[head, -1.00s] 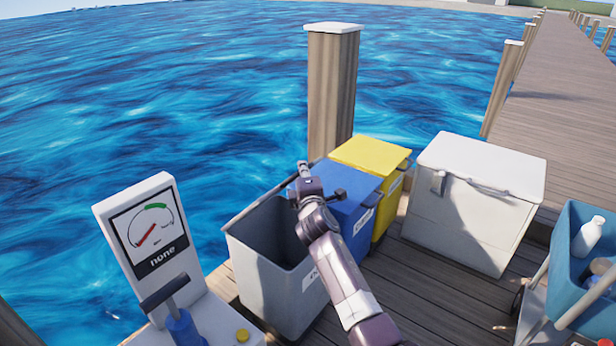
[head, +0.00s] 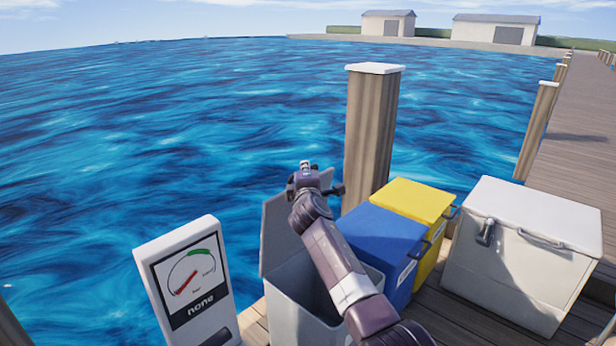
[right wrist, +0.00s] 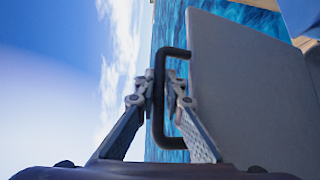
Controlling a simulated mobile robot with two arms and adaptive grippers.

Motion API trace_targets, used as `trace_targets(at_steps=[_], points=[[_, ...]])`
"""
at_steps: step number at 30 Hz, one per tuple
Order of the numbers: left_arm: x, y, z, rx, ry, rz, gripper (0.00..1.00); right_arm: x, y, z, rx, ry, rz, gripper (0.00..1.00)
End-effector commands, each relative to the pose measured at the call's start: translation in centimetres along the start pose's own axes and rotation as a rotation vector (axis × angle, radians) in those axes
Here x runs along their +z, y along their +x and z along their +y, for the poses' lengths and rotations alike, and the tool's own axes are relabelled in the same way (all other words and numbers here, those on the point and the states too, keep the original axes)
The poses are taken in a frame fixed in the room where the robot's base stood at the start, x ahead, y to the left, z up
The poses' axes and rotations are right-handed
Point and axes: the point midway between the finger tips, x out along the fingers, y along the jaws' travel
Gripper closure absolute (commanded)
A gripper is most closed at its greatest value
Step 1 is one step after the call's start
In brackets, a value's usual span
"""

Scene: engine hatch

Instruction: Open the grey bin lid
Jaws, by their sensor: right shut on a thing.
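The grey bin (head: 290,302) stands on the dock, partly behind my right arm. Its grey lid (head: 275,228) stands steeply up at the bin's back edge, against the water, and the bin's mouth is uncovered. My right gripper (head: 305,170) is at the top of the raised lid. In the right wrist view the lid (right wrist: 245,90) fills the right side, with a black handle (right wrist: 157,128) along its edge. My right gripper (right wrist: 160,92) is shut on that handle. My left gripper is not in view.
A blue bin (head: 385,240) and a yellow bin (head: 418,203) stand shut to the right, near a wooden post (head: 370,140). A white chest (head: 520,255) is further right. A gauge stand (head: 187,280) is at the left. Water lies behind.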

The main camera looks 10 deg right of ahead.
Motion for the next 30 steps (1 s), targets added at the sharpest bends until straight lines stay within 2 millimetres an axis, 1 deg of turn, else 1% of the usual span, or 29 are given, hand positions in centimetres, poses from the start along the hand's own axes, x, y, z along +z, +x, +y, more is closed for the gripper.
trace_targets(at_steps=[2, 16, 17, 18, 19, 30], points=[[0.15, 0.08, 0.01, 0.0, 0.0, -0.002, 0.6, -0.2, 0.03, 0.25, 0.003, -0.001, 0.003, 1.0], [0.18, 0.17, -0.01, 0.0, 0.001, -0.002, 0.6, -0.24, 0.07, 0.21, 0.002, 0.0, 0.003, 1.0], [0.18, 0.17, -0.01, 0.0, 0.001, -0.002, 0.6, -0.24, 0.07, 0.21, 0.002, -0.001, 0.003, 0.89], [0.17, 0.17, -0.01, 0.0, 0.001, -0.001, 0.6, -0.23, 0.06, 0.2, 0.002, 0.0, 0.003, 0.85], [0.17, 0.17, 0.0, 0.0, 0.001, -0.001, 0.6, -0.22, 0.07, 0.19, 0.002, 0.0, 0.003, 0.83], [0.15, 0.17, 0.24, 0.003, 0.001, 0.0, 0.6, -0.13, -0.13, 0.04, 0.0, 0.001, 0.001, 0.83]])
